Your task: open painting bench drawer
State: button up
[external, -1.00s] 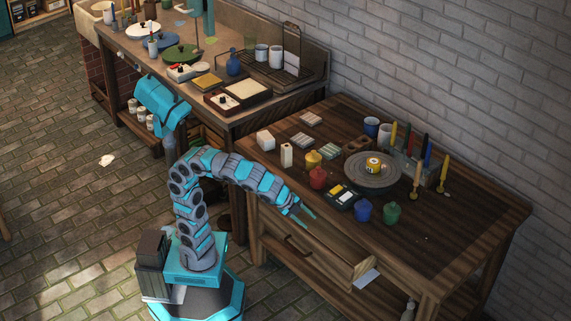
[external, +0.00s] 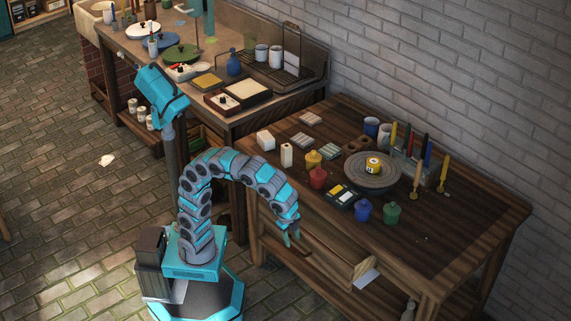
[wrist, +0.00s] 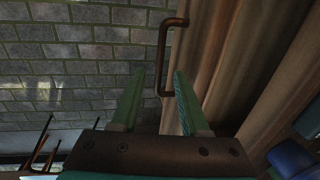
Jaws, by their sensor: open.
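The painting bench (external: 460,235) stands at the right in the external view. In the wrist view the drawer front (wrist: 225,70) rises at the right, with a dark brown bar handle (wrist: 162,62). My gripper (external: 291,238) is open and empty, pointing down in front of the drawer. In the wrist view my gripper (wrist: 155,80) has the bar between its two green fingers in the picture, nearer the right one. Contact is not clear.
A second bench (external: 215,118) stands to the left.

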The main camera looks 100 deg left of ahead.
aim_at(294, 247)
jog(key=shift+w+a+f, duration=0.15)
jog(key=shift+f, duration=0.85)
jog(key=shift+w+a+f, duration=0.1)
jog(key=shift+a+f, duration=0.05)
jog(key=shift+f, duration=0.8)
grip_shut()
